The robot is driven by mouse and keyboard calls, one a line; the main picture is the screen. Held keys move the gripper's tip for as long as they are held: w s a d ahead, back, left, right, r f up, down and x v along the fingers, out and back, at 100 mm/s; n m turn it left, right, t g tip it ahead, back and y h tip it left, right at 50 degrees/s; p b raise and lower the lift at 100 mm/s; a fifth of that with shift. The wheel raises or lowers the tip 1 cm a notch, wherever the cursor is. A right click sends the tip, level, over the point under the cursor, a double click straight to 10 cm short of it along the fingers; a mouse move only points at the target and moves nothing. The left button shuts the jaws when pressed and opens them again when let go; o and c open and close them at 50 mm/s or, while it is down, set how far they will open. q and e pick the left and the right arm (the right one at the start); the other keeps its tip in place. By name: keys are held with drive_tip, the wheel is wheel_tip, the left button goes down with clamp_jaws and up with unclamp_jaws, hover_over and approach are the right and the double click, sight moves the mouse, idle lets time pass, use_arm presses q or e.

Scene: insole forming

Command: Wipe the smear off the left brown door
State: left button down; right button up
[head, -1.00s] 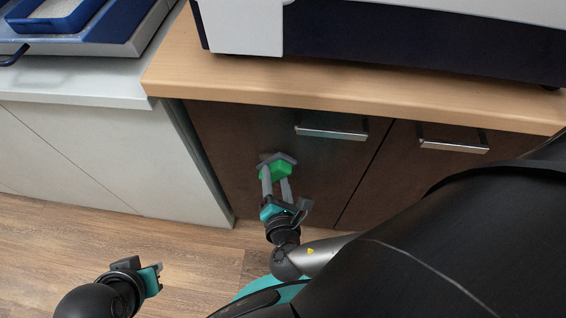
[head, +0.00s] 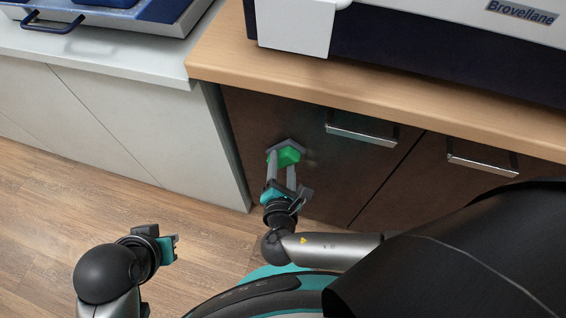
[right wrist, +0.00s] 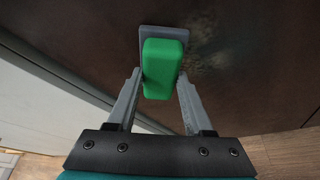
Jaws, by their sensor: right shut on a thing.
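The left brown door (head: 345,170) is under the wooden counter in the head view. My right gripper (head: 284,163) is shut on a green block with a grey pad (head: 289,155), held at the left part of this door. The right wrist view shows the green block (right wrist: 162,68) between the two grey fingers, its grey pad toward the door. A faint pale smear (right wrist: 215,52) shows on the door just right of the pad in that view. I cannot tell if the pad touches the door. My left gripper (head: 172,246) is over the floor, apart from the door; its jaws are unclear.
A metal handle (head: 362,131) sticks out at the top of the left door, and another (head: 482,161) on the right door. A white cabinet (head: 130,120) adjoins on the left. The wooden counter edge (head: 340,92) overhangs the doors. The wood floor (head: 90,215) is clear.

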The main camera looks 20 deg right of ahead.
drive_tip(key=shift+s+d+r+p, duration=0.1)
drive_tip(key=shift+s+d+p, duration=0.5)
drive_tip(key=shift+d, duration=0.6)
drive_tip(key=shift+s+d+f+p, duration=0.1)
drive_tip(key=shift+s+d+p, duration=0.25)
drive_tip(key=shift+s+d, duration=0.7)
drive_tip(key=shift+s+d+r+p, duration=0.1)
drive_tip(key=shift+s+d+p, duration=0.4)
drive_tip(key=shift+d, duration=0.9)
drive_tip(key=s+a, duration=0.4)
drive_tip(key=s, duration=0.1)
drive_tip(key=shift+s, duration=0.2)
